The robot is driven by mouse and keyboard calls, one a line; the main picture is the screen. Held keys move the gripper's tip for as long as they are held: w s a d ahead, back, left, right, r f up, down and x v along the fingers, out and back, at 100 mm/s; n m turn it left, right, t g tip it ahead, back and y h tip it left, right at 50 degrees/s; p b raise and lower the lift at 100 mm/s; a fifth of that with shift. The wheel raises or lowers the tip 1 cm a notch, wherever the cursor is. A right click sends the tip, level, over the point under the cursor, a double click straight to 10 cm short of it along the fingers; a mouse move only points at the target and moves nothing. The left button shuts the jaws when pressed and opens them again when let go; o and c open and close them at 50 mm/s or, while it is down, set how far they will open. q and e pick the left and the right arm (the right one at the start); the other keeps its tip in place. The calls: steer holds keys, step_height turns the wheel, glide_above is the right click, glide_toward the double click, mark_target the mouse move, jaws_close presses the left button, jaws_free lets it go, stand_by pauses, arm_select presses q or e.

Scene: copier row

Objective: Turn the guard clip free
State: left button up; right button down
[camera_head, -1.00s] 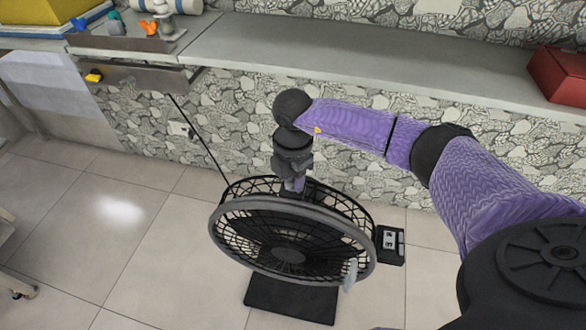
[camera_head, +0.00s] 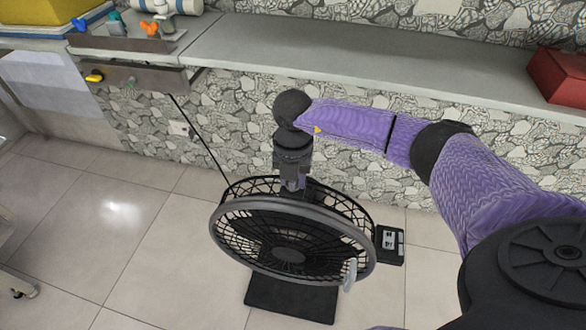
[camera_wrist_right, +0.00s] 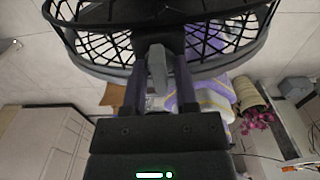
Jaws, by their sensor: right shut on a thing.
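The black fan (camera_head: 290,245) stands on a dark base plate on the tiled floor, its round guard with a grey rim facing me. My right gripper (camera_head: 298,186) reaches down to the top of the guard. In the right wrist view, its two dark fingers (camera_wrist_right: 157,80) are shut on a grey clip (camera_wrist_right: 157,62) at the guard's edge. The clip is hidden by the gripper in the head view. Another light grey lever-like piece (camera_head: 350,275) shows at the lower right of the rim. My left gripper is not in view.
A small control box (camera_head: 390,244) sits at the fan's right side. A black cord runs from the fan up to the bench. A grey bench (camera_head: 370,62) runs along the stone wall, with a red box (camera_head: 560,78) at the right.

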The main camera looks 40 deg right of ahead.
steer(key=n, duration=0.3)
steer(key=shift+r+n, duration=0.1)
steer(key=shift+n, duration=0.3)
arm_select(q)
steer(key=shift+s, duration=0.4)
arm_select(e)
steer(key=shift+n, duration=0.5)
steer(key=n, duration=0.4)
steer(key=shift+n+b, duration=0.3)
steer(key=shift+n, duration=0.1)
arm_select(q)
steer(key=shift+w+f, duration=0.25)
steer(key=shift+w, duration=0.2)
arm_select(e)
steer(key=c, duration=0.7)
jaws_free()
steer(key=shift+r, duration=0.1)
step_height(320, 180, up, 5)
steer(key=p, duration=0.4)
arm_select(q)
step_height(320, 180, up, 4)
